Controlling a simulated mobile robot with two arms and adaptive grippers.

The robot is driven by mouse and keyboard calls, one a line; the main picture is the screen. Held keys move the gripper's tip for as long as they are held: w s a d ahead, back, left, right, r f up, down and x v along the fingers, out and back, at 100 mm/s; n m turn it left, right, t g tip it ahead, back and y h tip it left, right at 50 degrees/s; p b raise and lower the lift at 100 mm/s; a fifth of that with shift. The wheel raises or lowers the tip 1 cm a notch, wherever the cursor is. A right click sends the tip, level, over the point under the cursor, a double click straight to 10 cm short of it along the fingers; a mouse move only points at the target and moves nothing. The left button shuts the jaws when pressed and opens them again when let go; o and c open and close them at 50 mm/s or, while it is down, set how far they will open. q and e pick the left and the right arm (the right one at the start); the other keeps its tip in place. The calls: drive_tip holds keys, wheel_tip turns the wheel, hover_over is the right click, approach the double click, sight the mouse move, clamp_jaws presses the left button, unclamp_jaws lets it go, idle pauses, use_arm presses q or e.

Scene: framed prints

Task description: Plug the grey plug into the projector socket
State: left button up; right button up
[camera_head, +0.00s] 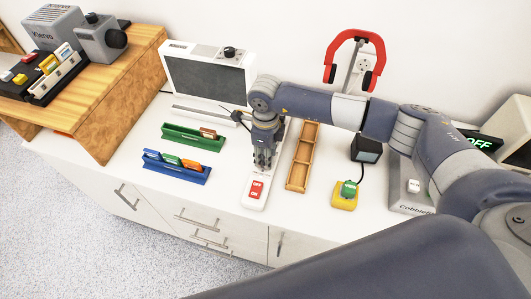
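My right gripper (264,163) points down over a white power strip (252,201) with red switches, hiding its middle. I cannot tell whether its fingers are open or shut, or whether they hold anything. I cannot make out the grey plug; a thin dark cable (239,116) shows just left of the gripper. A grey boxy device with a black lens (101,41), possibly the projector, stands on the wooden riser at the upper left. I cannot make out a socket on it. My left gripper is not in view.
Green (192,138) and blue (176,167) racks lie left of the gripper, and a wooden tray (302,158) lies right. A white-framed dark panel (209,72), red headphones (352,50) on a stand, and a yellow block (344,201) stand around. The front-left countertop is clear.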

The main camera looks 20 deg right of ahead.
drive_tip(key=shift+f, duration=0.25)
drive_tip(key=o, duration=1.1)
drive_tip(key=shift+r, duration=0.1)
wheel_tip(320, 180, up, 12)
drive_tip(key=shift+f, duration=0.1)
